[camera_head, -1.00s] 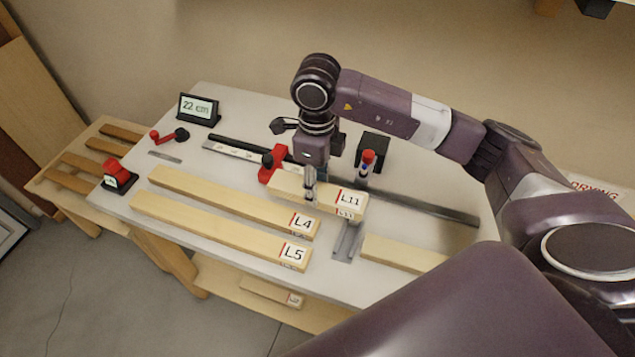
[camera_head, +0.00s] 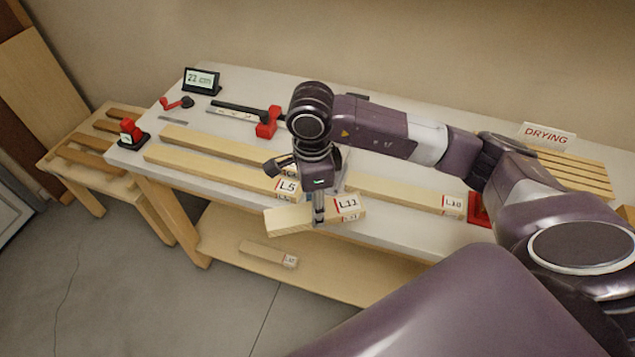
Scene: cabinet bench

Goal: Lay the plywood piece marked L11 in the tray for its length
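The plywood piece marked L11 (camera_head: 290,219) is held level, at or just beyond the bench's front edge. My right gripper (camera_head: 319,218), whose arm comes in from the right, points down and is shut around the piece near its middle, left of the label. The piece appears raised off the bench top. My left gripper is out of view. I cannot make out with certainty any tray marked for a length; a red object (camera_head: 480,210) at the bench's right is partly hidden by my arm.
The L5 piece (camera_head: 220,173) lies on the bench (camera_head: 135,157), with another piece (camera_head: 215,145) behind it. The L10 piece (camera_head: 410,192) lies right. A display (camera_head: 201,80) reads 22 cm. A drying rack (camera_head: 572,172) stands far right. A short piece (camera_head: 268,254) lies on the lower shelf.

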